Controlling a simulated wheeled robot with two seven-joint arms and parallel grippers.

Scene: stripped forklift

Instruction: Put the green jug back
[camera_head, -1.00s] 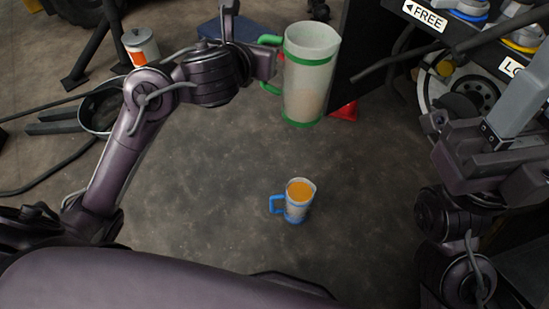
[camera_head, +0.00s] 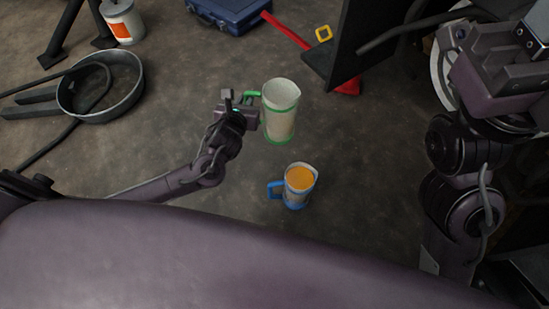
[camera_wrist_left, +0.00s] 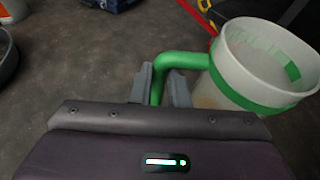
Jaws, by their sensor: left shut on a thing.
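The green jug (camera_head: 281,112), whitish with green bands and a green handle, is upright near the middle of the head view. My left gripper (camera_head: 250,104) is shut on its handle from the left. In the left wrist view the green handle (camera_wrist_left: 172,66) sits between the two fingers, and the jug body (camera_wrist_left: 262,62) is to their right. Whether the jug's base touches the floor, I cannot tell. A blue jug (camera_head: 298,187) with orange contents stands on the floor just in front of it. My right gripper (camera_head: 505,75) is at the upper right; its fingertips are not clear.
A round metal pan (camera_head: 128,106) lies at the left. A white and orange can (camera_head: 125,27) stands behind it. A blue toolbox (camera_head: 230,12) and a red bar (camera_head: 285,31) lie at the back. A dark panel (camera_head: 352,45) stands behind right. Floor right of the jugs is clear.

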